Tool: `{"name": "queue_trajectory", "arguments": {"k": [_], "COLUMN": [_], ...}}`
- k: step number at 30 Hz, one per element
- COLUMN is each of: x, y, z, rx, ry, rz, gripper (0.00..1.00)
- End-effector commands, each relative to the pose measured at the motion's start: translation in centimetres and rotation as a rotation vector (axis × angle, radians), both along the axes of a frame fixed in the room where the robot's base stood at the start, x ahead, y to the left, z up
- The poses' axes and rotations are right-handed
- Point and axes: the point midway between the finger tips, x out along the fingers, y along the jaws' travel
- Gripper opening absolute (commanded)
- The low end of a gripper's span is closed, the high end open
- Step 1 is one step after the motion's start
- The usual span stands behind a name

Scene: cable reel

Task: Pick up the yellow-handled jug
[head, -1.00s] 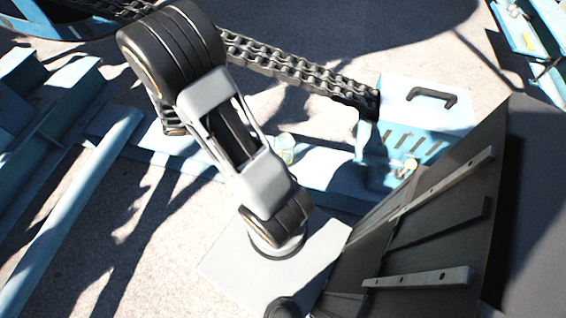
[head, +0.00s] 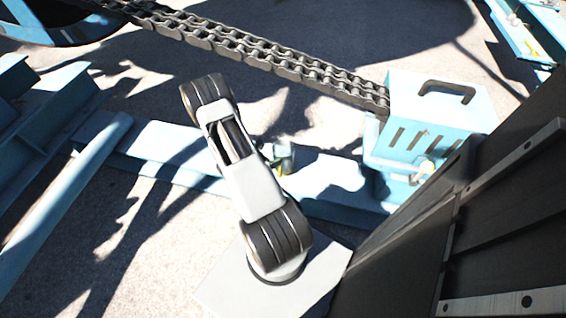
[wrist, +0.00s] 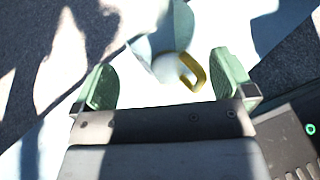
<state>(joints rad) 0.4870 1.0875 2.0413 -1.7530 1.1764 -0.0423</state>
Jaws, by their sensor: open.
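The jug (wrist: 168,28) shows at the top centre of the wrist view, with a pale blue-grey body and a white round part at its near end. Its yellow handle (wrist: 195,73) sticks out on the right side. My gripper (wrist: 165,72) is open, with one green-padded finger on each side of the jug's near end. The handle lies between the fingers, nearer the right one, and I see no contact. In the head view, a small yellow-and-pale shape (head: 277,167) beside my arm on the blue beam seems to be the jug, partly hidden. My gripper is not clear there.
A blue slotted box (head: 405,135) with a black handle stands to the right, with a small white-and-yellow item (head: 425,168) at its front. A heavy chain (head: 270,55) runs to the box. A blue beam (head: 150,150) crosses the ground. Dark ribbed panels (head: 500,220) fill the lower right.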

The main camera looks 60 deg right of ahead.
Motion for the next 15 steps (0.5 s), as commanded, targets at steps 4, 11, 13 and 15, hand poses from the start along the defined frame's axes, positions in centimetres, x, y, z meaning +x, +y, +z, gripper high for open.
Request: {"name": "queue_trajectory", "arguments": {"k": [4, 11, 13, 15], "x": [-0.4, -0.8, -1.1, -1.3], "y": [-1.3, -2.5, -3.3, -4.2], "z": [-0.7, -1.4, -2.0, -2.5], "rx": [0.000, 0.000, 0.000, 0.001], "ry": [0.000, -0.001, -0.001, -0.001], "rz": [-0.001, -0.003, -0.005, -0.004], "gripper": [1.00, 1.00, 1.00, 1.00]}}
